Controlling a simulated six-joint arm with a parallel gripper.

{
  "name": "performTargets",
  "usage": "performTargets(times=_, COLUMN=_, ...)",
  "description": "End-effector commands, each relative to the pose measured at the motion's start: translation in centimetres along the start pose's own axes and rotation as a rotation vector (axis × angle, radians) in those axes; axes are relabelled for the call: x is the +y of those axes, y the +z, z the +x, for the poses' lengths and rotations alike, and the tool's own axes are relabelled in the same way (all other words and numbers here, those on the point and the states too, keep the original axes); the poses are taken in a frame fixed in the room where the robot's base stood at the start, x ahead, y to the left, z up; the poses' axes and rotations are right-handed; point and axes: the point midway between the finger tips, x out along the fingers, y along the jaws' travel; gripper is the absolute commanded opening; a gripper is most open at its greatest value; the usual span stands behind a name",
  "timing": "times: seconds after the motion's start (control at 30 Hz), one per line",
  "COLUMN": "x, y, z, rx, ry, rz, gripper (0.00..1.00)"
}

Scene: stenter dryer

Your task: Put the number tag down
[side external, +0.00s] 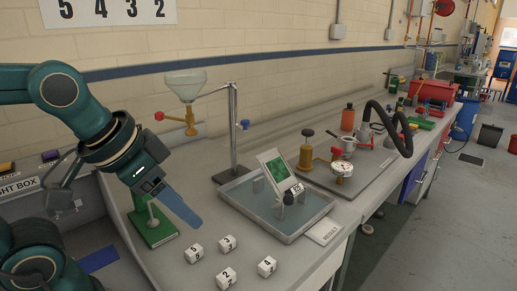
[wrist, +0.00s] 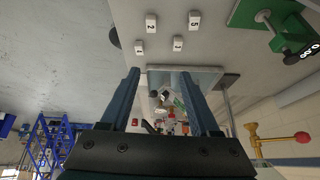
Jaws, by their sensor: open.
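Several small white number tags shaped like cubes lie on the grey bench at the front in the side external view: the 5 tag (side external: 194,253), the 3 tag (side external: 227,243), the 2 tag (side external: 227,277) and the 4 tag (side external: 267,266). My gripper (side external: 192,218) hangs above and behind the 5 tag, pointing down and to the right. The 2 tag (wrist: 151,23) and the 4 tag (wrist: 139,47) also show in the wrist view, beyond the fingertips. My gripper (wrist: 160,75) is open there, with nothing between its two blue fingers.
A shallow grey tray (side external: 270,232) holding a green-screened device stands right of the tags. A green-based stand (side external: 152,228) is close beside my gripper. A metal stand (side external: 235,130) with a glass funnel (side external: 186,84) rises behind. Bare bench surrounds the tags.

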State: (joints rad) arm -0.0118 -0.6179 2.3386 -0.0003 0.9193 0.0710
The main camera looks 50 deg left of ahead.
Motion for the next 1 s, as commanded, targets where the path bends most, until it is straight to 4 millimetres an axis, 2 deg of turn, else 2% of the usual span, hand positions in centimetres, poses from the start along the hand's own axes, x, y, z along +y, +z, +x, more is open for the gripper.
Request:
performTargets(times=0.2, x=-1.2, y=-4.0, z=2.5, rx=-0.11, ry=-0.007, rz=0.018, gripper=0.62)
performTargets(times=0.47, x=-3.2, y=-6.5, z=8.4, rx=-0.274, ry=-0.001, rz=0.014, gripper=0.62)
performTargets(times=0.7, x=-4.6, y=-5.7, z=14.1, rx=-0.422, ry=0.015, rz=-0.015, gripper=0.62)
performTargets(times=0.8, x=-4.9, y=-4.8, z=15.4, rx=-0.466, ry=0.021, rz=-0.027, gripper=0.62)
performTargets(times=1.0, x=-5.0, y=-3.5, z=16.9, rx=-0.506, ry=0.026, rz=-0.039, gripper=0.62)
